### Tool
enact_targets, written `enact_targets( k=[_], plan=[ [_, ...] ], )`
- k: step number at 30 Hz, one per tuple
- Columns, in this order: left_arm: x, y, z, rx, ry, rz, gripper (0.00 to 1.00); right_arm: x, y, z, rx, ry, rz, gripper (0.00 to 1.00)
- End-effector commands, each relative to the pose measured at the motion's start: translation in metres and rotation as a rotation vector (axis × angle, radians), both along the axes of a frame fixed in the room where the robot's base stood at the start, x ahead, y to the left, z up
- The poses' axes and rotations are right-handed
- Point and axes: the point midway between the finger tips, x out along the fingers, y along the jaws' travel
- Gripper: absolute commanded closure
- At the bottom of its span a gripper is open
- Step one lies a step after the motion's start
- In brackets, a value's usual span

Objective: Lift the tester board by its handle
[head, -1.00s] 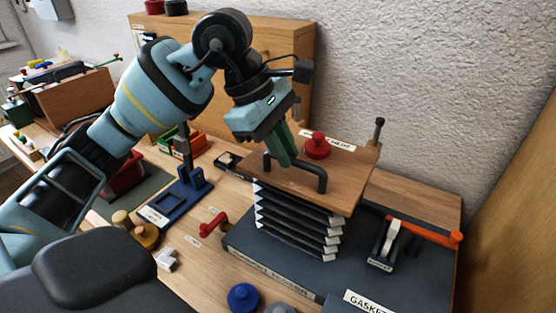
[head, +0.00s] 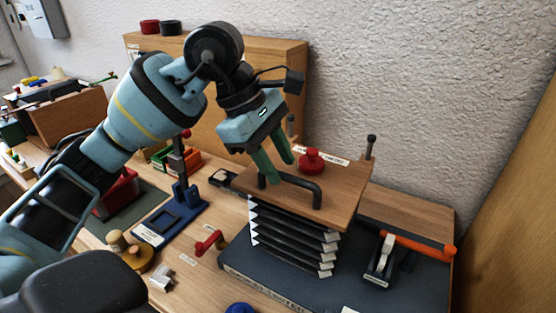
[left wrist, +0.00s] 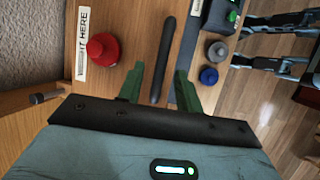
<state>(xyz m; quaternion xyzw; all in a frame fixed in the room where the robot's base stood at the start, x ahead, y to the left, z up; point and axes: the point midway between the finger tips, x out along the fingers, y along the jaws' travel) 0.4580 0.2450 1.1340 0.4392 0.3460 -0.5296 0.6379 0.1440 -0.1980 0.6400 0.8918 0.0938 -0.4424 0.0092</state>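The tester board is a wooden board (head: 335,199) on top of a black and white bellows (head: 290,240). A black bar handle (head: 302,185) stands on it; the handle also shows in the left wrist view (left wrist: 162,65). A red knob (head: 311,160) and a white label sit beside the handle. My left gripper (head: 277,168) is over the handle's left end, with green fingers pointing down. In the left wrist view its fingers (left wrist: 160,90) are apart, with the handle's near end between them and a gap at each side. My right gripper is not seen.
A dark base (head: 350,270) bears the bellows. A tape dispenser (head: 382,262) and an orange-ended bar (head: 425,246) lie to the right. A red crank (head: 208,242) and a blue stand (head: 175,215) are to the left. A wooden cabinet (head: 285,75) stands behind.

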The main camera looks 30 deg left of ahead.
Motion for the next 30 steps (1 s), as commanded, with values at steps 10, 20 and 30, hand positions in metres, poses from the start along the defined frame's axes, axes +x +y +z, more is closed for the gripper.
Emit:
enact_targets(
  k=[10, 20, 30],
  plan=[
    [-0.010, 0.019, 0.049, -0.002, -0.006, 0.002, 0.65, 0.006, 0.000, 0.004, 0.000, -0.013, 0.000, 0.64],
    [-0.014, 0.027, 0.066, -0.001, -0.002, 0.001, 0.65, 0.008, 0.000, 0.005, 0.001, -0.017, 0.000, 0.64],
    [-0.014, 0.027, 0.066, -0.001, -0.002, 0.001, 0.65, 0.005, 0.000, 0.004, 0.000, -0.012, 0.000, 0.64]
  ],
)
